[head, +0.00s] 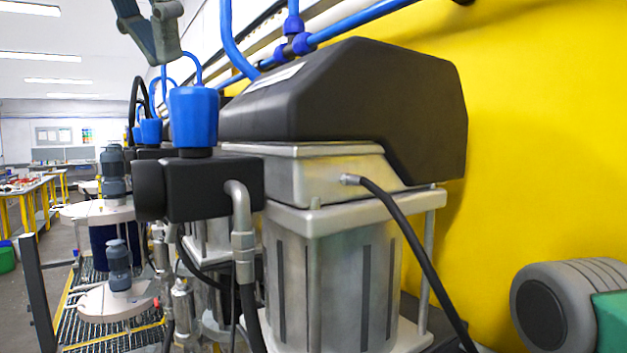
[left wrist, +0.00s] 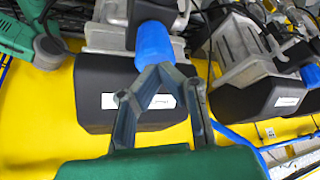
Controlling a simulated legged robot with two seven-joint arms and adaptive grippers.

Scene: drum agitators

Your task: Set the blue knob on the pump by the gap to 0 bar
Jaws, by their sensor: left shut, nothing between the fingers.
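The blue knob (head: 194,118) sits upright on a black valve block (head: 212,188) at the front of the nearest pump (head: 330,270). In the left wrist view the same blue knob (left wrist: 155,46) shows just beyond the fingertips. My left gripper (head: 168,58) is above the knob and slightly to its left, with a small gap between them. In the left wrist view my left gripper (left wrist: 160,70) has its fingertips together, with nothing between them. No scale or pressure reading on the knob can be made out. My right gripper is not in view.
The pump's black cover (head: 350,105) stands right of the knob, against a yellow wall (head: 530,130). Blue pipes (head: 350,22) run above. More blue knobs (head: 151,131) stand in a row behind. A black hose (head: 420,250) hangs in front. The left side is more open.

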